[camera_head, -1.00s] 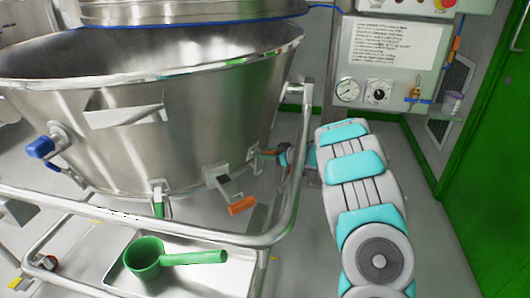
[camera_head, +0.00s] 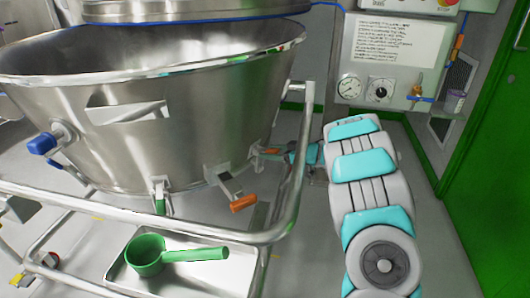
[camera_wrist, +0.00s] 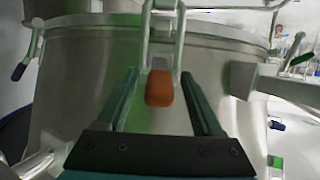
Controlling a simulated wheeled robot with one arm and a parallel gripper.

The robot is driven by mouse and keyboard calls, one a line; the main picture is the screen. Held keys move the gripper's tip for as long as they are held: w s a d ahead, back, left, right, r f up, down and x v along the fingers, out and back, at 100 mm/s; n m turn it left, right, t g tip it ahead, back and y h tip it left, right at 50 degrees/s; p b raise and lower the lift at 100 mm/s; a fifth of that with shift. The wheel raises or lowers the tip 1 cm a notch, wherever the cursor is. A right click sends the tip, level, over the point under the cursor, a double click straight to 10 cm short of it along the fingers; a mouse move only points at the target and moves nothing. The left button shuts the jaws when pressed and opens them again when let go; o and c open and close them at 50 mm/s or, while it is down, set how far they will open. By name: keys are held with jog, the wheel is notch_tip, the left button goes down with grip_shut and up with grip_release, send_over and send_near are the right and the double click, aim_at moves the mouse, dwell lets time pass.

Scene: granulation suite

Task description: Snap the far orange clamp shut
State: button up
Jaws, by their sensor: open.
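The far orange clamp (camera_wrist: 160,88) shows in the wrist view as an orange grip on a metal wire loop, against the steel bowl (camera_wrist: 75,85). My gripper (camera_wrist: 159,74) is open, with one dark green finger on each side of the orange grip. I see gaps between fingers and grip; contact cannot be told. In the head view my gripper (camera_head: 268,153) is at the bowl's lower right side, and the far clamp is mostly hidden there. A nearer orange-handled clamp (camera_head: 243,203) sticks out from the bowl's lower edge.
A steel rail (camera_head: 290,190) of the bowl's trolley runs between the camera and my gripper. A green scoop (camera_head: 146,254) lies in a tray (camera_head: 232,272) below. A green-handled clamp (camera_head: 160,200) is further left. A wall panel with gauges (camera_head: 380,90) stands behind my arm.

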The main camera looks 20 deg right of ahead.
aim_at(278, 152)
jog(key=shift+v, duration=2.3)
jog(key=shift+r, duration=0.1)
jog(key=shift+c, duration=0.3)
